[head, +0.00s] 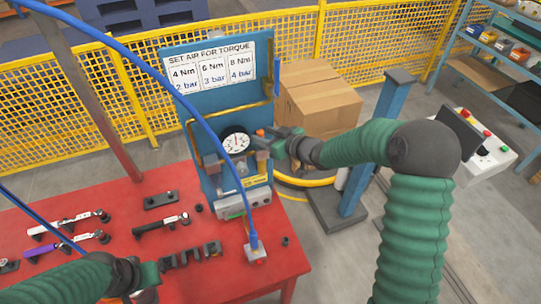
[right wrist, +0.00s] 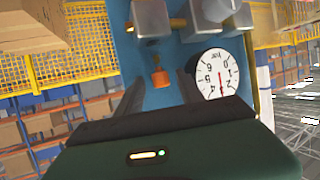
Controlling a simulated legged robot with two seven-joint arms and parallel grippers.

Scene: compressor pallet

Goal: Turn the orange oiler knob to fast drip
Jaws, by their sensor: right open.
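The orange oiler knob (right wrist: 160,78) shows in the right wrist view, below a grey block on the blue panel. In the head view only a small orange bit of the knob (head: 260,132) shows beside my right gripper (head: 268,143). In the right wrist view my right gripper (right wrist: 158,92) is open, with one dark finger on each side of the knob in the picture. I see no contact, and the gap in depth is unclear. My left gripper (head: 148,283) is low at the left over the red table; its fingers are not clear.
A round gauge (head: 237,143) sits on the blue panel (head: 205,125) close to the right gripper. A blue hose (head: 165,82) hangs in front. Torque wrenches (head: 160,225) lie on the red table (head: 120,195). A cardboard box (head: 318,95) stands behind.

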